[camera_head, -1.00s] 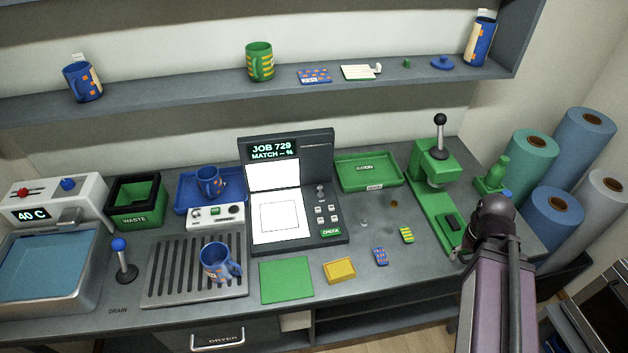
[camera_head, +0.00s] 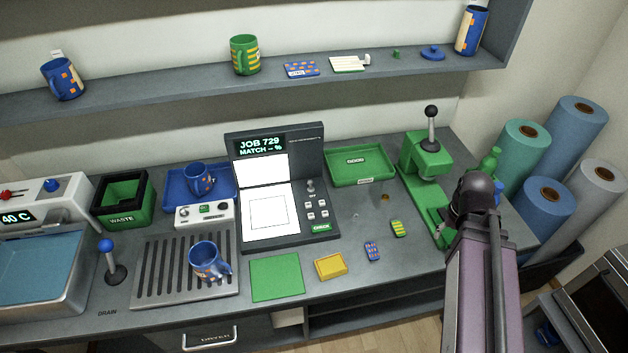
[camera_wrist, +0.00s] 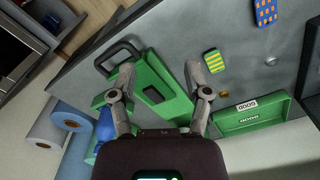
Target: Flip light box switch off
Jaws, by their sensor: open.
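The light box (camera_head: 280,235) is a dark grey box on the bench, with a raised screen reading JOB 729, MATCH -- %. Its white panels are lit. A small upright lever switch (camera_head: 310,186) stands on its right side, above several small buttons and a green CHECK label. My gripper (camera_wrist: 160,72) is open and empty in the wrist view, its fingers over the green press. In the head view my arm is at the right, by the press and well right of the light box; the fingers are hidden there.
The green press (camera_head: 426,160) with its upright lever stands between my arm and the light box. A green GOOD tray (camera_head: 360,177) lies behind. Small patterned blocks, a yellow block (camera_head: 330,266) and a green mat (camera_head: 277,278) lie in front. A blue mug (camera_head: 204,262) stands on the rack.

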